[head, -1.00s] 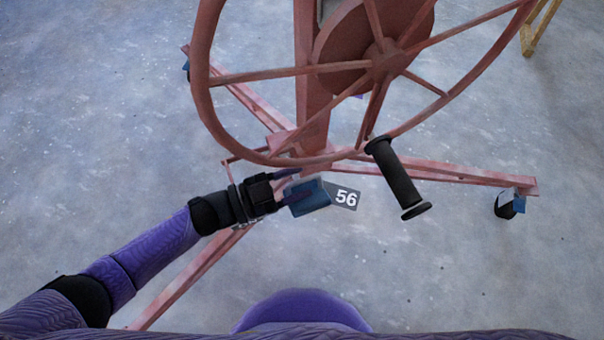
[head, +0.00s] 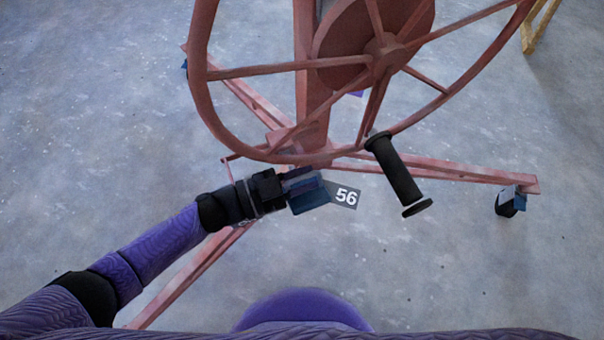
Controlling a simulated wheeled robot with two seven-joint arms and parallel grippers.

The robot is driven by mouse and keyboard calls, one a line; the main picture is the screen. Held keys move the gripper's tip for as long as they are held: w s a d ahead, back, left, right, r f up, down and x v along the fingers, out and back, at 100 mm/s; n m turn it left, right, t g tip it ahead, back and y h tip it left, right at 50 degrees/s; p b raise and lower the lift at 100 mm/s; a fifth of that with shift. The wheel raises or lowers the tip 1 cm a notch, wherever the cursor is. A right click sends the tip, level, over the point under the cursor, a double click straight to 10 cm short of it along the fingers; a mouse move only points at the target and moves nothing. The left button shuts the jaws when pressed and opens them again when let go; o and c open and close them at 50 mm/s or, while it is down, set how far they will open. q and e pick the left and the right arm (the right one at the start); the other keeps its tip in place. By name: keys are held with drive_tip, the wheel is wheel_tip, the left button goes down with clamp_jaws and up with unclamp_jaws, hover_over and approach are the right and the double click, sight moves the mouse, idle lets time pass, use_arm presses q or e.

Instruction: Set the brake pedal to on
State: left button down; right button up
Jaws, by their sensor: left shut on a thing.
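The brake pedal (head: 311,197) is a small blue plate low on the red panel lift (head: 312,120), beside a grey tag marked 56 (head: 345,196). My left gripper (head: 300,183) reaches in from the left and is shut on the blue pedal. Its fingers cover part of the pedal's upper and left side. I cannot tell the pedal's exact tilt from this view. My right gripper is out of view.
The lift's large red wheel (head: 205,85) with a black handle (head: 397,172) hangs over the pedal area. Red legs spread across the floor, one ending in a caster (head: 508,203) at right. A yellow frame (head: 541,22) stands top right. Grey floor (head: 90,150) is clear at left.

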use_arm(q)
drive_tip(key=shift+w+a, duration=0.2)
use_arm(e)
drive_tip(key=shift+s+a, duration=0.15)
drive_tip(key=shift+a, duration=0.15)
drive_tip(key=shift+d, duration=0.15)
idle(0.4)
